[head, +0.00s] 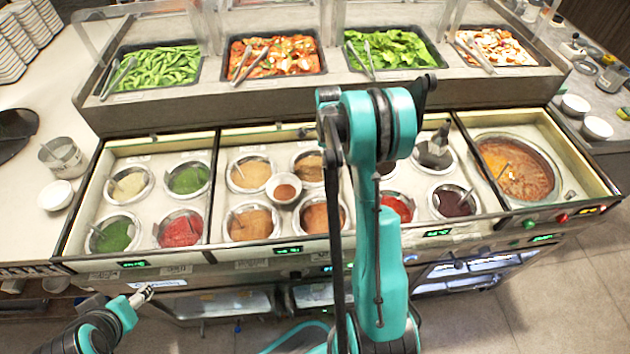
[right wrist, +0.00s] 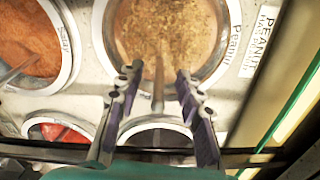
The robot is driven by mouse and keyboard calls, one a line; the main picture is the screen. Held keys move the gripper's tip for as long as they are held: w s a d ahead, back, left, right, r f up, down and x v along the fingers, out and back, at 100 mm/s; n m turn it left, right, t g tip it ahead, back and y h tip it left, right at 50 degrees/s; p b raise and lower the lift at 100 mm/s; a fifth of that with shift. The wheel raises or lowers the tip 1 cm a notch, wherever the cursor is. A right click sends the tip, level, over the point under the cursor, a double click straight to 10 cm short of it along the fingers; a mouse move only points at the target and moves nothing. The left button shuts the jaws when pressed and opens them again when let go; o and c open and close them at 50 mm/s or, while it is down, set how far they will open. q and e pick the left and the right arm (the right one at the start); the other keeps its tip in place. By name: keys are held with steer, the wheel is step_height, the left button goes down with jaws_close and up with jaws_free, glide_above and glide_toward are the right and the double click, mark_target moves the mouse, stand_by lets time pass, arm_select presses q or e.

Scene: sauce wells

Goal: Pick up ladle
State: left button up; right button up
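The ladle (right wrist: 158,82) shows in the right wrist view as a thin brownish handle standing in the well marked Peanut (right wrist: 140,35), which holds tan sauce. Its bowl is hidden, apparently in the sauce. My right gripper (right wrist: 157,84) is open, with one finger on each side of the handle and a visible gap on both sides. In the head view my right gripper (head: 436,152) is over the back right well of the third section and hides much of it. My left gripper (head: 144,295) is low at the left, in front of the counter, away from the wells; its fingers are too small to read.
A satay well (right wrist: 35,45) with its own handle lies left of the peanut well. A red sauce well (head: 397,208) and a dark sauce well (head: 453,201) are in front. A large soup pot (head: 515,168) is to the right. Food trays (head: 390,50) stand behind.

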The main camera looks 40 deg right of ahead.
steer(key=shift+r, duration=0.1)
jaws_close()
step_height(320, 180, up, 10)
steer(key=p, duration=0.3)
stand_by(0.3)
